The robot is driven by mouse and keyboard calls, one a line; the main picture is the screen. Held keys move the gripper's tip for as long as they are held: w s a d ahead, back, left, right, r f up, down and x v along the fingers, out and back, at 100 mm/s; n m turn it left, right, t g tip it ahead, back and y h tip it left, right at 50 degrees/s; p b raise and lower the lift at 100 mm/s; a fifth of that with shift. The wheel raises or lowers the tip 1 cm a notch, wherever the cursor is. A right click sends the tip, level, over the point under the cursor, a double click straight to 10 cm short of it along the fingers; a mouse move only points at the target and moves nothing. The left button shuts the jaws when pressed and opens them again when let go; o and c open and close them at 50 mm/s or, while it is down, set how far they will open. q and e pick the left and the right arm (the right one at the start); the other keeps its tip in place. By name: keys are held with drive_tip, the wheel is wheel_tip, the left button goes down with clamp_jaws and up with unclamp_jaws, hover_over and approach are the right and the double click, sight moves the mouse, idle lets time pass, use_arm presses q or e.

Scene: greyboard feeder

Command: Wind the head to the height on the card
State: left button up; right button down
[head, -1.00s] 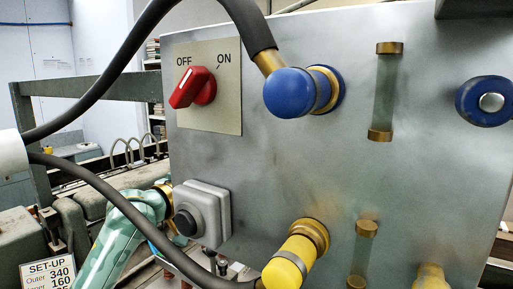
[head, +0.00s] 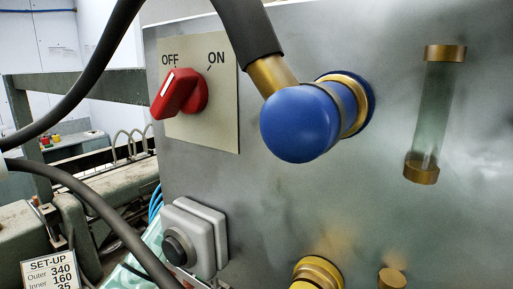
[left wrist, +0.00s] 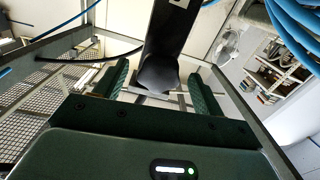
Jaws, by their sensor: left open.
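The set-up card (head: 50,272) is at the lower left in the head view. It reads Outer 340, Inner 160, and a partly cut-off line ending in 35. The head and its winding control cannot be made out in these views. My left gripper (left wrist: 160,88) shows in the left wrist view with its two green fingers wide apart. A black upright part (left wrist: 164,45) with a flared lower end appears between and beyond the fingers; I cannot tell whether it is within reach. My right gripper is in neither view.
A grey metal panel (head: 290,210) fills much of the head view. It carries a red switch (head: 180,93) turned towards OFF, a blue hose fitting (head: 300,122), a sight glass (head: 433,115) and a grey box with a black button (head: 178,246). Thick dark hoses cross the left side.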

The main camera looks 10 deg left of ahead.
use_arm(q)
drive_tip(key=shift+x, duration=2)
drive_tip(key=c, duration=1)
drive_tip(key=shift+m, duration=0.3)
